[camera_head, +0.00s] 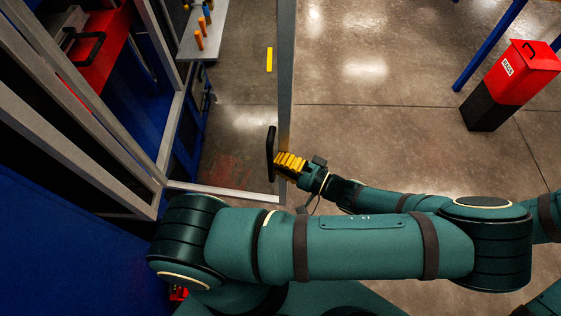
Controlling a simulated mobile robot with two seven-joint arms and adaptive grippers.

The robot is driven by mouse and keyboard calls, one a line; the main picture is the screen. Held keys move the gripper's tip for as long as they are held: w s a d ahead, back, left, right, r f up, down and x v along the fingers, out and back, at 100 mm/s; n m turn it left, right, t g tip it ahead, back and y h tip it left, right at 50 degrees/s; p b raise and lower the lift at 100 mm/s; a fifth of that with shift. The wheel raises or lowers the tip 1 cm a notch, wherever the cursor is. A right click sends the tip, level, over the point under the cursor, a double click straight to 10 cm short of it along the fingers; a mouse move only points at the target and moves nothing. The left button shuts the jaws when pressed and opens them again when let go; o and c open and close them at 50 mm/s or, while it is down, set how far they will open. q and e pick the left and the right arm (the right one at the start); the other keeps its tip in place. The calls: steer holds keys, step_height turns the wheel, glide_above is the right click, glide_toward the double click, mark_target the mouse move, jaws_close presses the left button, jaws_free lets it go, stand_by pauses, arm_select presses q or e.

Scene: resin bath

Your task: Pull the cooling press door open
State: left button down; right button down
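The cooling press door (286,70) is a grey metal frame around what looks like a clear pane. It stands out at an angle from the press's grey frame (158,50), with floor visible through it. A black upright bar handle (270,152) is at its free edge.
A red-and-black bin (511,84) stands at the upper right beside a blue post (490,45). A grey table (205,35) with orange and blue pegs is at the top left. The concrete floor right of the door is clear.

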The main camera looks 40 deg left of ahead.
stand_by(0.5)
arm_select(q)
glide_toward(257, 131)
steer(key=a, duration=0.4)
steer(key=shift+s+f, duration=0.15)
steer(key=shift+s, duration=0.05)
